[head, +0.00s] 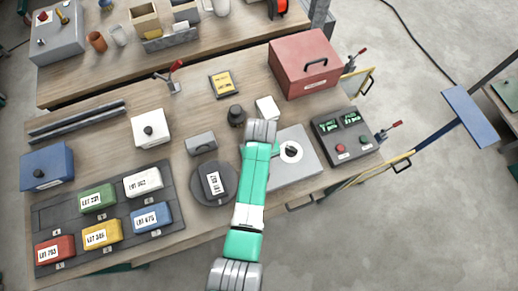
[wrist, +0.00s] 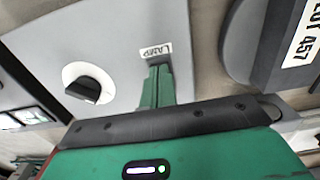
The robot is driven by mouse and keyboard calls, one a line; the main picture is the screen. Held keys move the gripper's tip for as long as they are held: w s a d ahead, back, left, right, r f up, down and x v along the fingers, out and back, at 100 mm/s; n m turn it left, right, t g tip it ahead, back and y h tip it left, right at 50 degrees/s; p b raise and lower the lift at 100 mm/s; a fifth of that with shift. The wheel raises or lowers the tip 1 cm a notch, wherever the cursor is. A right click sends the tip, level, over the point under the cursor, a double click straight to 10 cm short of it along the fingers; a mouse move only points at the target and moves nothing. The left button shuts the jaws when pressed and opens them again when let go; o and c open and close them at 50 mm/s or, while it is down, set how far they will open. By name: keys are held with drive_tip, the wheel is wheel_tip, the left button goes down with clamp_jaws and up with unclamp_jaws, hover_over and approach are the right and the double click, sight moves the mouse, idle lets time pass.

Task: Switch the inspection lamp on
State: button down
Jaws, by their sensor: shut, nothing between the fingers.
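The lamp control is a light grey panel (head: 300,172) with a black rotary knob (head: 291,150) on a white disc, right of my arm in the head view. In the wrist view, the knob (wrist: 88,90) has an elongated handle on its white disc, and a label (wrist: 157,50) reading LAMP is on the panel. My gripper (wrist: 159,72) is shut and empty, its green fingers over the panel beside the label, right of the knob and apart from it in the picture. In the head view my arm hides the fingertips. Whether any lamp is lit, I cannot tell.
A round dark scale-like plate (head: 208,193) bearing a LOT 457 block is left of my arm. A dark box (head: 345,160) with green displays and buttons stands right of the panel. A red case (head: 306,62) is behind. A tray (head: 165,230) of coloured lot blocks is at left.

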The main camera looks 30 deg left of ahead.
drive_tip(key=shift+f, duration=0.2)
drive_tip(key=shift+r, duration=0.1)
wheel_tip(320, 180, up, 7)
drive_tip(key=p, duration=0.7)
idle(0.3)
